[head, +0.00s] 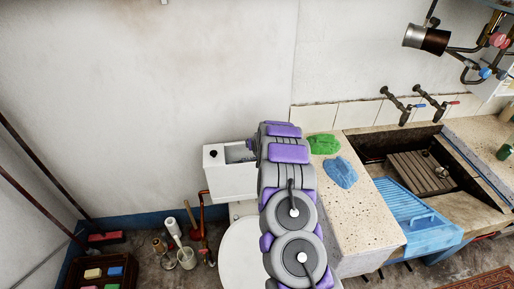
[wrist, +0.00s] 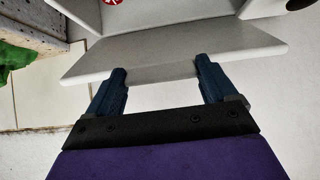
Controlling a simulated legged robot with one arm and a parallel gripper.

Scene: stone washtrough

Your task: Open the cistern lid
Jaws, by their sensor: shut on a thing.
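The white cistern (head: 230,182) stands against the back wall behind the toilet. A grey recess shows in its top, beside a black button (head: 213,153). In the wrist view the white cistern lid (wrist: 175,50) stands out as a tilted slab, with an open white space beyond it and part of a red-and-white round thing (wrist: 112,2) at the top edge. My gripper (wrist: 162,78) is shut on the lid at its near edge, one blue finger on each side of the held part. In the head view my arm hides the gripper and the lid.
A stone counter (head: 365,218) with a green cloth (head: 323,144) and a blue cloth (head: 341,172) is close on the right of my arm. The toilet bowl (head: 240,258) is below. Brushes and a cup (head: 187,259) stand on the floor at left. The wall above is clear.

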